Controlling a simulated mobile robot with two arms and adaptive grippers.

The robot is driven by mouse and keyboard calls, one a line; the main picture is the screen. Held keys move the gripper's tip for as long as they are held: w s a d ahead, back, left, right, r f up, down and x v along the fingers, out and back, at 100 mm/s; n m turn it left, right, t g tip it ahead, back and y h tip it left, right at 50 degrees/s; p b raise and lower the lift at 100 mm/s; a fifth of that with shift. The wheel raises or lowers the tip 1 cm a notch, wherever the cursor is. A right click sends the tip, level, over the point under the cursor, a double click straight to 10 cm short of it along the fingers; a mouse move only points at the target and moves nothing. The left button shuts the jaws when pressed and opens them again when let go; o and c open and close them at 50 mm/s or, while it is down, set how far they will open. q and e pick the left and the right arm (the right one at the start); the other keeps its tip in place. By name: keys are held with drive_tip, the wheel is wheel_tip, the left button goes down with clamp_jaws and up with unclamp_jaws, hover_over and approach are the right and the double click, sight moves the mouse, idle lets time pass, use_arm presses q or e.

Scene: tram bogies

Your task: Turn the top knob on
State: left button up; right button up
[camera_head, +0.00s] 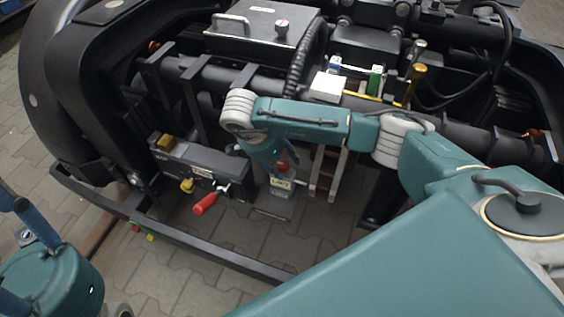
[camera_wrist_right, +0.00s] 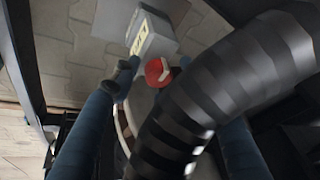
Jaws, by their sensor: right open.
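A red knob (camera_head: 283,168) sits by a grey box with a yellow label (camera_head: 282,184), low on the bogie's near side. My right gripper (camera_head: 279,165) reaches down to it from above. In the right wrist view the red knob (camera_wrist_right: 158,72) lies between my open blue fingers, close to the left fingertip; I cannot tell if they touch. A black ribbed hose hides the right fingertip. Another, silver knob (camera_head: 282,26) stands on the metal box lid at the top. Blue parts of my left gripper (camera_head: 25,215) show at the left edge; its jaws are unclear.
A dark valve block (camera_head: 200,165) with yellow knobs and a red-handled lever (camera_head: 206,203) is left of my right gripper. A black frame bar (camera_head: 215,246) runs in front; paved floor lies below.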

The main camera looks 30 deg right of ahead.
drive_tip(key=c, duration=1.1)
drive_tip(key=n+t+p, duration=0.1)
drive_tip(key=n, duration=0.2)
drive_tip(key=shift+d+r+n, duration=0.1)
drive_tip(key=shift+d+n, duration=0.05)
drive_tip(key=shift+n, duration=0.25)
drive_tip(key=n+t, duration=0.1)
drive_tip(key=n, duration=0.1)
drive_tip(key=n+t+y, duration=0.1)
drive_tip(key=n, duration=0.2)
drive_tip(key=shift+s+y, duration=0.1)
drive_tip(key=shift+y, duration=0.2)
drive_tip(key=n+y, duration=0.1)
drive_tip(key=n, duration=0.3)
drive_tip(key=shift+n+t+y, duration=0.4)
drive_tip(key=shift+n+y, duration=0.8)
drive_tip(key=shift+n, duration=1.4)
drive_tip(key=o, duration=1.1)
